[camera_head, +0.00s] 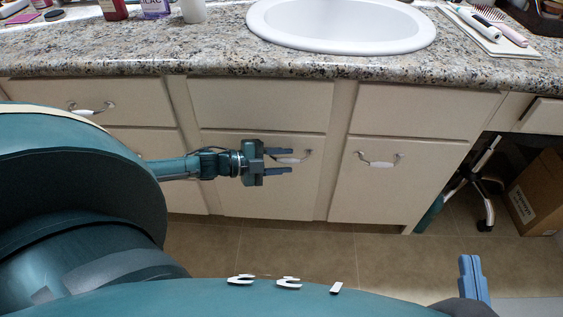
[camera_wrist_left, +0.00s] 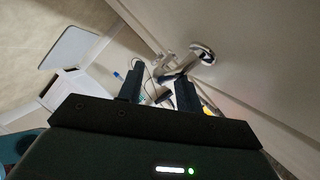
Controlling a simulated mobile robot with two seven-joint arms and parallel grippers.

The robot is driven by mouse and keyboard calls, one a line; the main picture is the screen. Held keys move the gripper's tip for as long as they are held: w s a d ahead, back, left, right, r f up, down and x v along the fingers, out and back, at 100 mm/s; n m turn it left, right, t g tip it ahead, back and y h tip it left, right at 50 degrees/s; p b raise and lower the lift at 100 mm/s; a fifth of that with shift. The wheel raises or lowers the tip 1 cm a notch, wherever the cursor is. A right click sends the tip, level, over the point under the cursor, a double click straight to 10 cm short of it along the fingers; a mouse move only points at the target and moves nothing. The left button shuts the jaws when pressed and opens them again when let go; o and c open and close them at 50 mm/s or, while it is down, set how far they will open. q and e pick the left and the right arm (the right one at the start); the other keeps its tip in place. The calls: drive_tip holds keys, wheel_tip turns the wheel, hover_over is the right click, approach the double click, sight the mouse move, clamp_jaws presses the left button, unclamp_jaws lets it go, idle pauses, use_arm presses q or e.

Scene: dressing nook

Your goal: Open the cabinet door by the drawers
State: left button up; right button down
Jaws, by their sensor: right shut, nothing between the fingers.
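The cream cabinet door by the drawers (camera_head: 235,186) is shut, in the middle of the head view. Its curved handle (camera_head: 303,157) sits near the door's upper right; it also shows in the left wrist view (camera_wrist_left: 200,54). My left gripper (camera_head: 291,161) is open in front of this door, its two fingers level with the handle, one on either side of it. In the left wrist view my left gripper (camera_wrist_left: 158,92) has its fingers apart, with part of the handle seen between and just past the tips. My right gripper (camera_head: 472,275) is shut and empty at the lower right, away from the cabinet.
A second shut door (camera_head: 385,195) with its own handle is to the right. Drawers (camera_head: 125,100) are at the left, partly behind my arm. The granite counter (camera_head: 215,50) with a white sink (camera_head: 340,22) is above. A chair base (camera_head: 487,205) and a box (camera_head: 540,190) stand at right.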

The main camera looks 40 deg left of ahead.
use_arm(q)
drive_tip(key=shift+c, duration=0.2)
clamp_jaws()
idle(0.4)
